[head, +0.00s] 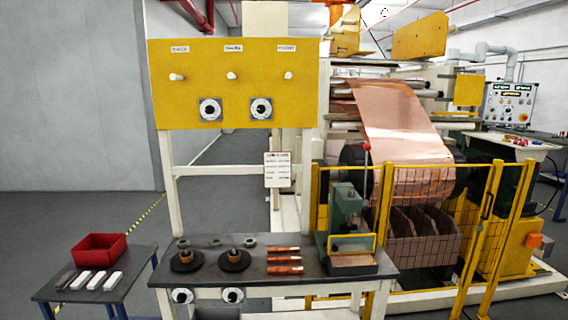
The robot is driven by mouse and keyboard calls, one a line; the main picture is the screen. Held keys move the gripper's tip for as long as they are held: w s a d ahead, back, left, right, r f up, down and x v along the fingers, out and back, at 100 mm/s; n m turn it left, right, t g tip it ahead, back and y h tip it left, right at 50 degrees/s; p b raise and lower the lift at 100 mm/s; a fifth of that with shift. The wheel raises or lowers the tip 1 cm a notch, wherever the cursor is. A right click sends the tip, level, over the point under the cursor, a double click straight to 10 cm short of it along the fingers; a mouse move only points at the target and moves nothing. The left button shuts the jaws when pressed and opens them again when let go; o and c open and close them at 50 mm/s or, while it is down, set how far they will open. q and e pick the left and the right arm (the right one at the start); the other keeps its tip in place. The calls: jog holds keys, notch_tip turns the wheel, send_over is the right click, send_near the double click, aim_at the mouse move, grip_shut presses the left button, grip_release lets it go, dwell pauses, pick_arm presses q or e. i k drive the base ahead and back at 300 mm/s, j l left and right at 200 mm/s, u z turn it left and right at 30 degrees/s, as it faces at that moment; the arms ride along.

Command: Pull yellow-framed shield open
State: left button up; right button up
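A small yellow-framed shield (352,245) stands upright at the front of a green bench press (345,212) with a red-knobbed lever (367,150). The press sits at the right end of the dark workbench (225,272). The shield stands just above a copper-coloured block (352,263) at the press's base. I cannot tell from this view how far open the shield is. Neither of my grippers is in view.
Copper strips (285,260) and dark round holders (186,262) lie on the bench left of the press. A red bin (99,248) sits on a side table. A yellow mesh fence (420,215) stands close right of the press. The floor at left is clear.

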aim_at(335, 247)
jog(key=i+l, duration=0.2)
jog(key=i, duration=0.2)
jog(key=i+l, duration=0.15)
jog(key=i, duration=0.2)
jog(key=i+l, duration=0.2)
jog(key=i, duration=0.2)
